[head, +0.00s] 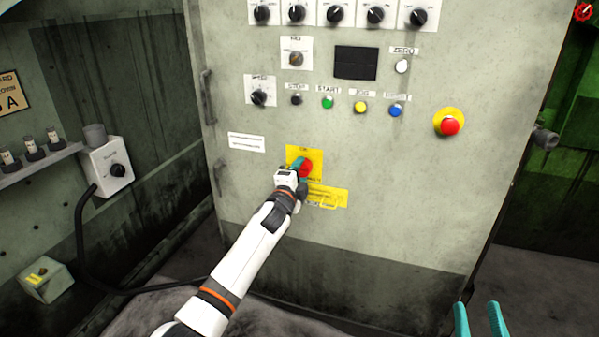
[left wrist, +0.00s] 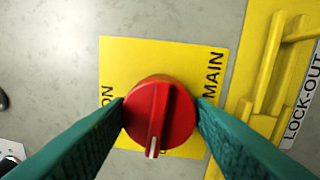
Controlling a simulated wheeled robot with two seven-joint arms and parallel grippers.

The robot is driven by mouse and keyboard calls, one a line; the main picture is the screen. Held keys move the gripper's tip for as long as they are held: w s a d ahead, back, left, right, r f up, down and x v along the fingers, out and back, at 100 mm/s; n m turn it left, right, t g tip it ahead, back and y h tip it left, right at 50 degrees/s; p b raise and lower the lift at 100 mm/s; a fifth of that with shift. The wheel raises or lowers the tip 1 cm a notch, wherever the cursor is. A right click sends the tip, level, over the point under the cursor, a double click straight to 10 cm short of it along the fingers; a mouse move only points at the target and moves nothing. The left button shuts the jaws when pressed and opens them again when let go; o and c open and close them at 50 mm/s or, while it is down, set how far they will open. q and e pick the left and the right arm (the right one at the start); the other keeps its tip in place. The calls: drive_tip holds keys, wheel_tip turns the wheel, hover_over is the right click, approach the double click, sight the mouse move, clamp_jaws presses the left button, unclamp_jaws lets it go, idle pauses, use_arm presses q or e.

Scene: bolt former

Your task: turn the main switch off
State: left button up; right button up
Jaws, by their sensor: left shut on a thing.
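The main switch (head: 307,168) is a red round knob on a yellow plate, low on the front of the grey cabinet. In the left wrist view the knob (left wrist: 160,112) has a raised grip with a white mark at its lower end, pointing down in that picture. "ON" is at the plate's left and "MAIN" at its right there; lettering below the knob is mostly hidden. My left gripper (left wrist: 161,106) is shut on the knob, one teal finger on each side. My right gripper (head: 481,320) is open and empty at the lower right of the head view.
A yellow lock-out piece (head: 328,196) sits just below the switch plate. Above are coloured push buttons, a dark display (head: 356,63) and a red emergency stop (head: 450,126). A grey box with a black knob (head: 106,166) and cable stands at the left.

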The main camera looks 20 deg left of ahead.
use_arm(q)
drive_tip(key=shift+n, duration=0.4)
use_arm(e)
drive_tip(key=shift+w+f, duration=0.15)
drive_tip(key=shift+f, duration=0.1)
drive_tip(key=shift+g, duration=0.3)
use_arm(q)
drive_tip(key=o, duration=1)
drive_tip(key=shift+c, duration=0.2)
drive_tip(key=shift+s, duration=0.1)
drive_tip(key=s+f+p, duration=0.1)
drive_tip(key=s+p, duration=0.3)
drive_tip(key=s, duration=0.7)
drive_tip(key=shift+s+a, duration=0.2)
drive_tip(key=shift+s, duration=0.2)
use_arm(e)
wheel_tip(320, 180, down, 14)
drive_tip(key=s+d+g+h, duration=0.2)
drive_tip(key=g+h, duration=0.1)
drive_tip(key=g, duration=0.7)
drive_tip(key=shift+d+r+m+h, duration=0.15)
drive_tip(key=shift+d+m+h, duration=0.15)
drive_tip(key=shift+d, duration=0.1)
